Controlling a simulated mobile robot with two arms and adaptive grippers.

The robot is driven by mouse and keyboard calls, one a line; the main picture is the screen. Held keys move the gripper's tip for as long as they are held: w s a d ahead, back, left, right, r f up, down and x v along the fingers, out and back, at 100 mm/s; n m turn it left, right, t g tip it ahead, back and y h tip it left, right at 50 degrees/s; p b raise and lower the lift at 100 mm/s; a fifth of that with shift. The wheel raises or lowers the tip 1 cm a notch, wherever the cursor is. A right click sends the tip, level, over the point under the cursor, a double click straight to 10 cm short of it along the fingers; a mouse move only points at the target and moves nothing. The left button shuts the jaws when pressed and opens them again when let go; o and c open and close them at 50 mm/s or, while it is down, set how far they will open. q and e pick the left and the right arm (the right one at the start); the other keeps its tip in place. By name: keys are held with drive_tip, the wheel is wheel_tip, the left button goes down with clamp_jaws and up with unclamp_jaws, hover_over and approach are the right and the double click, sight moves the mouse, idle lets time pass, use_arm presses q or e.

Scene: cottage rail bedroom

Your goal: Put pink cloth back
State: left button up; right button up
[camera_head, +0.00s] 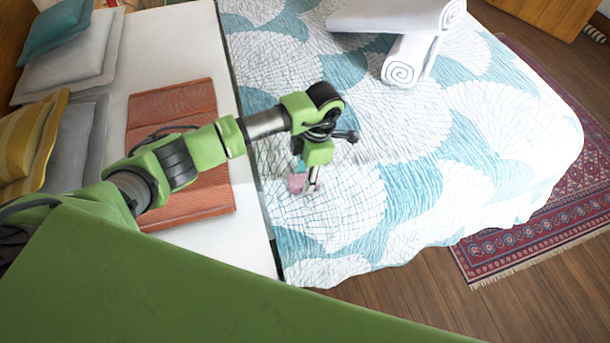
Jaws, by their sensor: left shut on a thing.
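A small pink cloth (297,183) is at the tip of my left gripper (306,187), over the blue and white quilt (370,215) near its left edge. My left gripper points down and is shut on the cloth, and part of the cloth shows to the left of the fingers. I cannot tell whether the cloth touches the quilt. My right gripper is not in view.
Rolled white towels (408,60) lie at the back of the bed. An orange-red folded blanket (200,190) lies on the white sheet, left of the quilt. Cushions (75,60) are at the far left. The quilt around my gripper is clear.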

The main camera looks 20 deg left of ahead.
use_arm(q)
drive_tip(key=o, duration=1)
drive_tip(key=shift+f, duration=0.1)
drive_tip(key=shift+w+r, duration=0.1)
drive_tip(key=shift+r, duration=0.3)
drive_tip(key=r, duration=0.3)
drive_tip(key=d+r, duration=0.1)
drive_tip(key=r, duration=0.3)
drive_tip(key=w+r+b, duration=0.1)
drive_tip(key=r, duration=0.3)
drive_tip(key=shift+d+r, duration=0.25)
